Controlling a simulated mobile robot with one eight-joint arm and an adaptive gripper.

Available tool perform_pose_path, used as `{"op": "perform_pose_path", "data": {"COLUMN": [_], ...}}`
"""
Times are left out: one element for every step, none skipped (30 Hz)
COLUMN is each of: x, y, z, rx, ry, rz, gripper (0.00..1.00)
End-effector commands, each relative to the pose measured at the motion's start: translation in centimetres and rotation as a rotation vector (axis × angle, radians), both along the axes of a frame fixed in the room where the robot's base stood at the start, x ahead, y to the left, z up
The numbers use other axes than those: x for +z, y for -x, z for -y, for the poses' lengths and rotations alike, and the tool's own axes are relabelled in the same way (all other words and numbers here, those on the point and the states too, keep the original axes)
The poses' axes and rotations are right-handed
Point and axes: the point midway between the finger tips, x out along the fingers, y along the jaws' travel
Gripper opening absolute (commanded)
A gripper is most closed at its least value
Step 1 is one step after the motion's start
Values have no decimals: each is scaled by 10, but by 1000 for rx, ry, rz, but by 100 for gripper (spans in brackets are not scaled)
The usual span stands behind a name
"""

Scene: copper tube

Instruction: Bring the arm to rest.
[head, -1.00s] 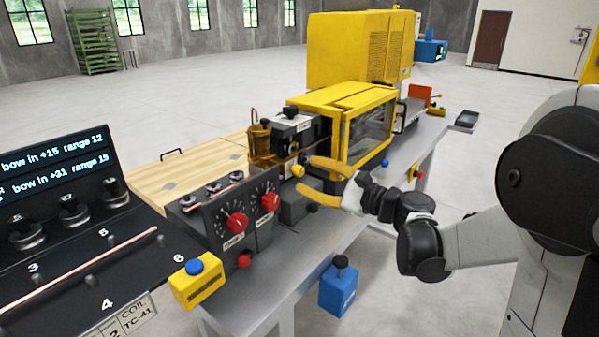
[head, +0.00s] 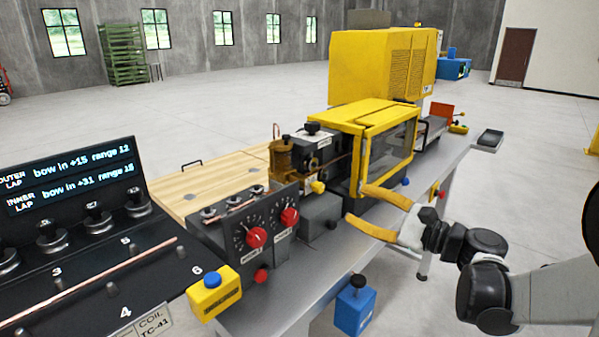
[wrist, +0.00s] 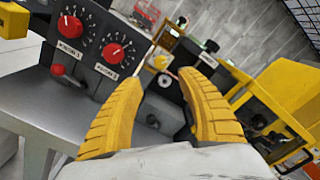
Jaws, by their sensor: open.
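My gripper (head: 372,209) has two yellow fingers, spread apart with nothing between them. In the head view it hangs over the front edge of the grey bench (head: 290,262), right of the dial box and in front of the yellow-framed guard. In the wrist view the open fingers (wrist: 164,92) point toward the dark machine block, and the gap between them is empty. A copper tube (head: 95,278) lies across pegs on the black rack at the left.
The dial box (head: 262,225) with red knobs, a yellow button box (head: 214,292), a blue box (head: 355,308) and the yellow-framed guard (head: 375,140) are around my gripper. A yellow cabinet (head: 375,68) stands behind. Open floor (head: 540,190) lies to the right.

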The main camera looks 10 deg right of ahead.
Motion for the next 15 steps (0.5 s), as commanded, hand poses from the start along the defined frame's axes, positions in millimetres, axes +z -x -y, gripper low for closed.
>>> {"op": "perform_pose_path", "data": {"x": [-1, -3, -6, -10, -15, -23, -31, -38, -50, -58, -66, -76, -83, -89, -96], "y": [1, 2, 5, 8, 12, 20, 27, 36, 51, 62, 74, 90, 103, 115, 131], "z": [-4, -9, -18, -27, -37, -51, -63, -74, -86, -94, -100, -105, -107, -108, -107], "rx": [5, 9, 20, 30, 43, 67, 89, 116, 156, 187, 224, 271, 310, 349, 401], "ry": [18, 41, 88, 137, 196, 294, 379, 473, 606, 710, 815, 954, 1058, 1161, 1295], "rz": [-3, -8, -17, -25, -33, -44, -51, -56, -58, -55, -50, -38, -26, -11, 12], "gripper": [46, 46, 46, 46, 46, 46, 46, 46, 46, 46, 46, 46, 46, 46, 46]}}
